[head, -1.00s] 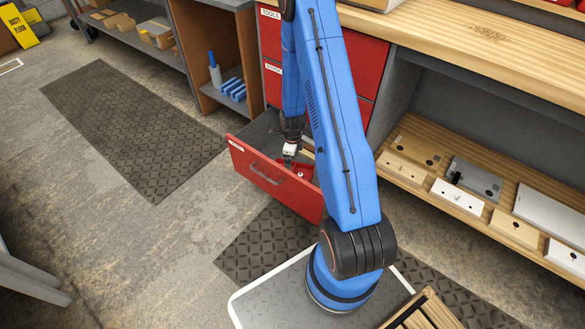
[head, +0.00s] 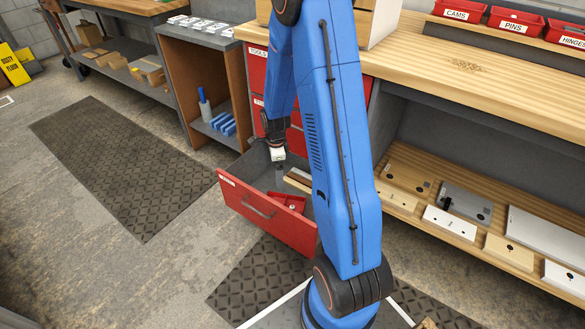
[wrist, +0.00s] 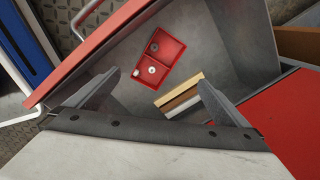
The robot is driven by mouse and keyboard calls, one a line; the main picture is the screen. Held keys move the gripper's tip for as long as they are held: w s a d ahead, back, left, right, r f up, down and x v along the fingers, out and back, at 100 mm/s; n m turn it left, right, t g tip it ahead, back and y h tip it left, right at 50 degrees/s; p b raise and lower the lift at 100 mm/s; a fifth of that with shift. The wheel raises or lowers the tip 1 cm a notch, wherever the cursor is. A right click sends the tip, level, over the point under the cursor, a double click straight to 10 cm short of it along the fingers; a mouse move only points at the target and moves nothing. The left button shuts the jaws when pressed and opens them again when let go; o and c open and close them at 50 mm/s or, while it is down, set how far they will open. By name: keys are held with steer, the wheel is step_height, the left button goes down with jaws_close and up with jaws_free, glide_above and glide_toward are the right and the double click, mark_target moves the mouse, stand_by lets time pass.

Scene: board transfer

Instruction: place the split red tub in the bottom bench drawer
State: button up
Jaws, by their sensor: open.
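The split red tub (head: 288,202) lies inside the open bottom bench drawer (head: 240,203), close behind its red front panel. In the wrist view the tub (wrist: 150,72) shows two compartments, with a small round metal part in each. It rests on the grey drawer floor (wrist: 225,35), apart from the drawer walls. My gripper (head: 279,160) is above the drawer, higher than the tub. In the wrist view its two fingers (wrist: 160,82) are spread wide with nothing between them.
Cream, brown and white strips (wrist: 180,96) lie in the drawer beside the tub. Closed red drawers (head: 258,68) are above it. Red bins (head: 516,22) stand on the bench shelf. Boards (head: 450,222) lie on the lower shelf at right. A dark mat (head: 130,165) covers floor at left.

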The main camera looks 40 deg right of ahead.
steer(key=s+a+r+n+t, duration=0.1)
steer(key=s+a+r+n, duration=0.2)
steer(key=r, duration=0.4)
steer(key=s+a+r+n, duration=0.2)
steer(key=s+r+n, duration=0.15)
steer(key=r, duration=0.45)
steer(key=s+a+r+n+t, duration=0.1)
steer(key=s+a+r+n, duration=0.25)
steer(key=r, duration=0.35)
steer(key=s+a+r+n, duration=0.1)
steer(key=s+r+n, duration=0.2)
steer(key=s, duration=0.3)
steer(key=s+a+r+n+t, duration=0.1)
steer(key=s+a+r+n, duration=0.1)
steer(key=s+r+n, duration=0.2)
steer(key=s+a+r+n+t, duration=0.1)
steer(key=s+r+n, duration=0.3)
steer(key=s, duration=0.6)
steer(key=shift+s+a+r+n, duration=0.15)
steer(key=shift+a+n, duration=0.25)
steer(key=shift+n, duration=0.4)
steer(key=shift+c, duration=0.3)
